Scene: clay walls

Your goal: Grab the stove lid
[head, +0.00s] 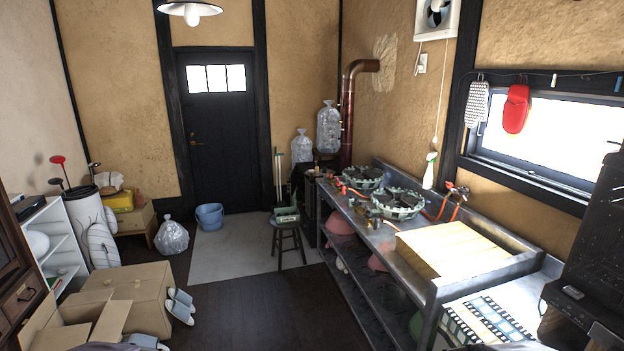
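No separate stove lid can be made out from here. Two round green-grey gas burners, the far burner (361,176) and the near burner (396,202), sit on the steel counter (372,235) along the right wall. Dark grates show on top of them. In the far corner a dark, boxy thing (310,172), possibly a stove, stands at the foot of a copper flue pipe (348,115). Its top is partly hidden and too small to read. Neither of my grippers shows in the head view.
A small stool (287,228) with a green tray stands left of the counter. Cardboard boxes (140,290) and slippers (180,305) lie at lower left. A wooden board (452,248) covers the counter's near end. Dark floor (260,315) is open in the middle.

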